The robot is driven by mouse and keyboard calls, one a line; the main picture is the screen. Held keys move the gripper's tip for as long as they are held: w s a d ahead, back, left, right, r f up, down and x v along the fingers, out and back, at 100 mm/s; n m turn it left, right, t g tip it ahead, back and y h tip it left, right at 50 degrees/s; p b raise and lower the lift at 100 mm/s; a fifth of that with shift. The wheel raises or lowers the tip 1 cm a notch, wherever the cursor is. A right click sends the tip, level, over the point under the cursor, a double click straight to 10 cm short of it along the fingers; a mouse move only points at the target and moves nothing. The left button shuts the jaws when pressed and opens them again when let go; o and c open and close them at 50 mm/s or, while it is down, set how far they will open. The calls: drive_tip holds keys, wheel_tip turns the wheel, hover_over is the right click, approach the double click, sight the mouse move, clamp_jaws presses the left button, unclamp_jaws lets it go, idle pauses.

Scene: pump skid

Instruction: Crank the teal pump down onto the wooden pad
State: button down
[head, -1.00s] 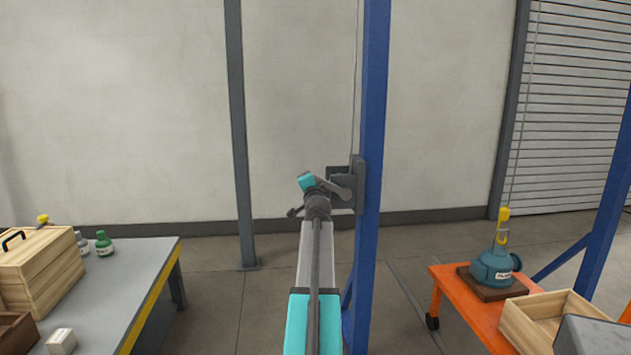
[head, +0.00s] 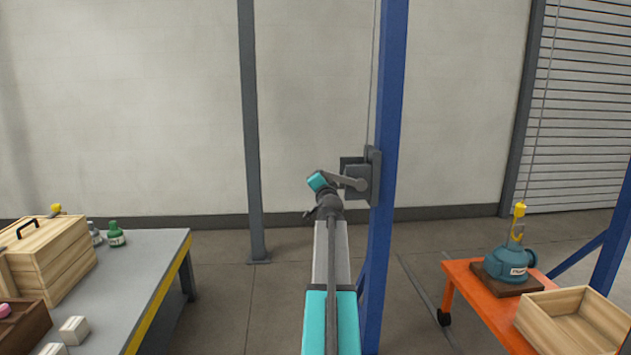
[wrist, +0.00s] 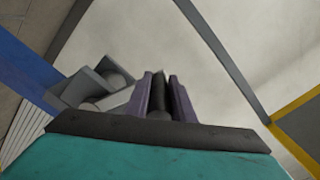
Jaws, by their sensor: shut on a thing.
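The teal pump (head: 508,263) sits upright over the wooden pad (head: 487,279) on the orange cart at right. No gap shows between pump and pad, though a very small one would be hard to tell. The yellow hook (head: 518,228) on its rope is at the pump's top. The winch (head: 365,180) is on the blue post, with its crank arm (head: 338,180) pointing left. In the wrist view, my gripper (wrist: 162,82) is shut on the dark crank handle (wrist: 160,103), with the winch (wrist: 92,88) to its left. In the head view, my wrist hides the fingers.
The blue post (head: 388,110) stands just right of my arm. A grey workbench (head: 150,265) at left holds a wooden box (head: 60,262) and bottles. An open wooden crate (head: 570,318) is at the front of the orange cart (head: 465,285).

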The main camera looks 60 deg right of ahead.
drive_tip(key=shift+s+d+f, duration=0.15)
drive_tip(key=shift+s+d, duration=0.2)
drive_tip(key=shift+s, duration=0.1)
drive_tip(key=c, duration=1.5)
unclamp_jaws()
drive_tip(key=shift+s+d, duration=0.2)
drive_tip(key=shift+c, duration=0.2)
drive_tip(key=shift+w+a, duration=0.15)
drive_tip(key=shift+w+a, duration=0.2)
drive_tip(key=shift+a, duration=0.1)
drive_tip(key=shift+s+a, duration=0.35)
drive_tip(key=v, duration=1.2)
drive_tip(key=shift+s, duration=0.35)
